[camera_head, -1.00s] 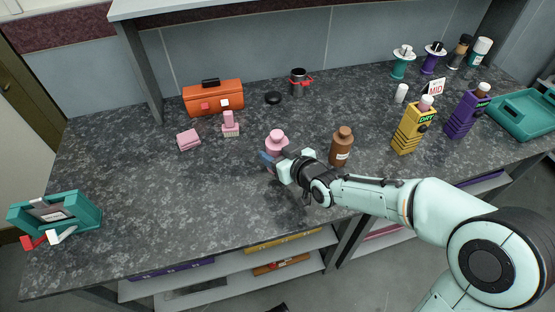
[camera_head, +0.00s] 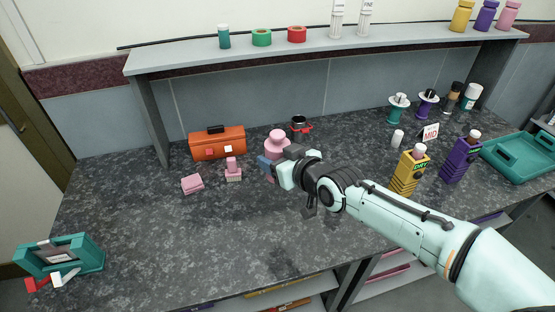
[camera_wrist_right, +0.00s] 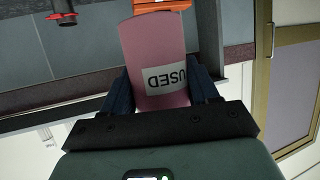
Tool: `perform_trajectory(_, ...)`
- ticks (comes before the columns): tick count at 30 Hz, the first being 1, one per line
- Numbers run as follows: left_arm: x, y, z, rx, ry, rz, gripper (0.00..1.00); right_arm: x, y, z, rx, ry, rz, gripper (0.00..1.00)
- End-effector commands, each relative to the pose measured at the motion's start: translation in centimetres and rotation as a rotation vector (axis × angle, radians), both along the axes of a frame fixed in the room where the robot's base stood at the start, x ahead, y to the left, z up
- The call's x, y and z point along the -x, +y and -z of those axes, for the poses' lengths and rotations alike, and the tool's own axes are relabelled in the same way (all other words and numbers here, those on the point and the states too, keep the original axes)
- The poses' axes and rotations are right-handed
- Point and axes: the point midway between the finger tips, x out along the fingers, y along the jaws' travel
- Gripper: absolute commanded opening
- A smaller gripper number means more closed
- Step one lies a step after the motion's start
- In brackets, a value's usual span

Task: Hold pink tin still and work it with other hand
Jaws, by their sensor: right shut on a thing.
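The pink tin (camera_head: 277,143), a round body with a narrower cap, is at the middle of the head view, in front of the back wall panel. My right gripper (camera_head: 271,168) is shut on it, with the blue fingers at its sides. In the right wrist view the tin (camera_wrist_right: 160,55) sits between the two dark blue fingers (camera_wrist_right: 160,92). Its white label reads "USED" upside down. The tin appears raised off the counter. The gripper hides part of its lower body. My left gripper is not in view.
An orange toolbox (camera_head: 218,143), a pink stamp-like thing (camera_head: 233,171) and a pink block (camera_head: 192,184) stand left of the tin. A dark cup (camera_head: 299,127) is behind. The front-left counter (camera_head: 180,240) is clear.

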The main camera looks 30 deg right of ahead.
Motion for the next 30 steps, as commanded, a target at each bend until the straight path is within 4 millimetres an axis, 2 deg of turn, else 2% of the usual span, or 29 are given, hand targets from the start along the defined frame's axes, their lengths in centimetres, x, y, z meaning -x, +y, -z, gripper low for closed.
perform_trajectory(1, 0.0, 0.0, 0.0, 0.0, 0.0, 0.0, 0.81, 0.0, 0.0, 0.0, 0.0, -0.001, 0.0, 0.53)
perform_trajectory(5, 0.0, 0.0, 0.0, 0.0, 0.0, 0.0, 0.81, 0.0, 0.0, 0.0, 0.0, -0.001, 0.0, 0.11)
perform_trajectory(6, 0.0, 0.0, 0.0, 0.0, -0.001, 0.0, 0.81, 0.0, 0.0, 0.0, 0.0, -0.001, 0.0, 0.05)
perform_trajectory(17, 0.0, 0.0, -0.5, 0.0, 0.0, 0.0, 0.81, -0.4, 0.4, 0.4, 0.001, 0.002, -0.006, 0.04)
perform_trajectory(30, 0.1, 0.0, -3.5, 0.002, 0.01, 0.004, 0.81, -3.1, 3.9, 4.6, -0.001, 0.004, -0.038, 0.04)
